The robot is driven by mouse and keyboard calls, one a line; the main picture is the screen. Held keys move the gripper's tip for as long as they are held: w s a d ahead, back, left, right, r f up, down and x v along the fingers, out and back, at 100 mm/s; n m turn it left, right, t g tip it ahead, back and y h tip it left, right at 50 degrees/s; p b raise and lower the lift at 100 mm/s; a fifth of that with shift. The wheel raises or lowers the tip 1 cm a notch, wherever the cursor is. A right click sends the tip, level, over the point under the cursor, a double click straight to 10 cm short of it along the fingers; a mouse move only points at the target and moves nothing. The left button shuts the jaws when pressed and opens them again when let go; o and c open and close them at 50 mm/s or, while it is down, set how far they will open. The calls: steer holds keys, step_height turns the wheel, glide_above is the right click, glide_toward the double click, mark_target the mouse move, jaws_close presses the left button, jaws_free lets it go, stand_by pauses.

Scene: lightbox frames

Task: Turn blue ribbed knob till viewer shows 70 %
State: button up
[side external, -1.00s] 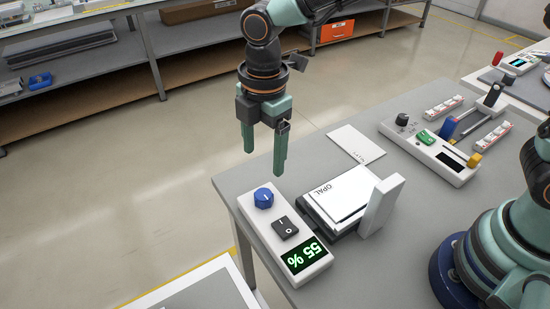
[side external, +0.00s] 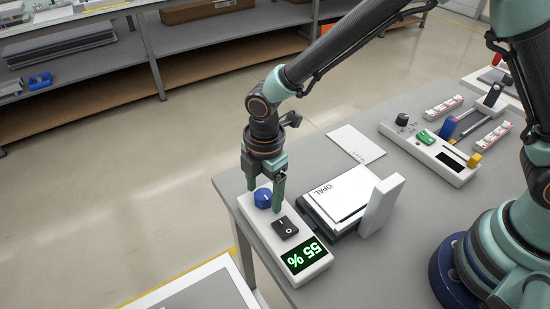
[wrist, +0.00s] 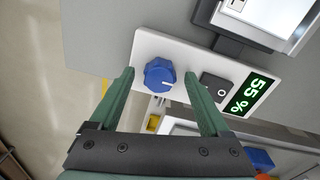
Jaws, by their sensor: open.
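The blue ribbed knob (side external: 263,198) sits at the far end of a white control box (side external: 256,228). It also shows in the wrist view (wrist: 160,76), with a white pointer line on top. My gripper (side external: 264,207) is open and low over the box, its fingers on either side of the knob in the side view. In the wrist view my gripper (wrist: 158,74) frames the knob between its fingertips, with a gap on both sides. The green display (side external: 304,254) reads 55 %; the wrist view shows the same reading (wrist: 250,94).
A black rocker switch (side external: 285,228) lies between knob and display, close to one finger. A viewer marked OPAL (side external: 340,195) with an upright white block (side external: 381,206) stands to the right. A white card (side external: 356,144) and another control box (side external: 430,150) lie farther back.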

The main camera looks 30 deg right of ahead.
steer(key=shift+c, duration=0.3)
jaws_close()
steer(key=shift+m, duration=0.3)
steer(key=m, duration=0.4)
steer(key=shift+m, duration=0.3)
steer(key=m, duration=0.4)
steer(key=shift+s+a, duration=0.1)
steer(key=shift+m, duration=0.3)
